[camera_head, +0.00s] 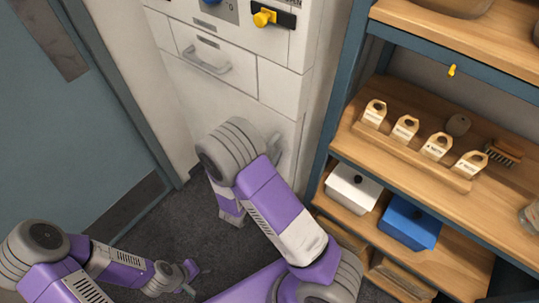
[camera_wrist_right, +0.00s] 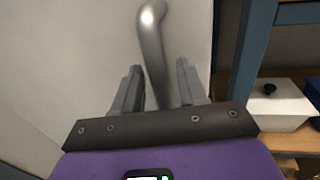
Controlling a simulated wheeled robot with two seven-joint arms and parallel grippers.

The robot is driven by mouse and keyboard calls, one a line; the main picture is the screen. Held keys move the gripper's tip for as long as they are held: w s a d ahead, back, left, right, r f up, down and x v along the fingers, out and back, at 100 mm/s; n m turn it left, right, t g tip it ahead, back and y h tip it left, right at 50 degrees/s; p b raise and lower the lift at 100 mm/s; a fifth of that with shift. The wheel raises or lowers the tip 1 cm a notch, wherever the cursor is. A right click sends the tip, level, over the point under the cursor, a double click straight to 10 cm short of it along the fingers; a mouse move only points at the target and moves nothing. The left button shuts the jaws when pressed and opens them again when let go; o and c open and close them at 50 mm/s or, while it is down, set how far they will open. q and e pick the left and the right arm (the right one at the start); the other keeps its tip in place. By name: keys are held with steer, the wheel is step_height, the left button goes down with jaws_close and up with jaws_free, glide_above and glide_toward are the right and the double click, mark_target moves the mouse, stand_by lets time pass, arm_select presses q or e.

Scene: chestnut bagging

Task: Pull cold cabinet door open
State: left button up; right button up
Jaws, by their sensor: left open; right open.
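The cold cabinet door (camera_head: 262,112) is the white lower panel of the cabinet, partly hidden behind my right arm in the head view. It also fills the left of the right wrist view (camera_wrist_right: 70,60). Its grey curved bar handle (camera_wrist_right: 153,45) runs down between the two fingers of my right gripper (camera_wrist_right: 158,88). The fingers are apart, one on each side of the bar. I cannot tell whether either touches it. In the head view my arm mostly hides this gripper. My left gripper (camera_head: 190,276) is open and empty, low over the floor at the lower left.
A drawer with a handle (camera_head: 206,63) and a yellow knob (camera_head: 264,17) are above the door. A wooden shelf unit (camera_head: 345,140) stands close on the right, holding small bags, a white box (camera_head: 352,187) and a blue box (camera_head: 409,222). A blue-grey door (camera_head: 70,130) is at left. Dark floor (camera_head: 185,225) is clear.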

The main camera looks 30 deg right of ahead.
jaws_close()
stand_by(0.4)
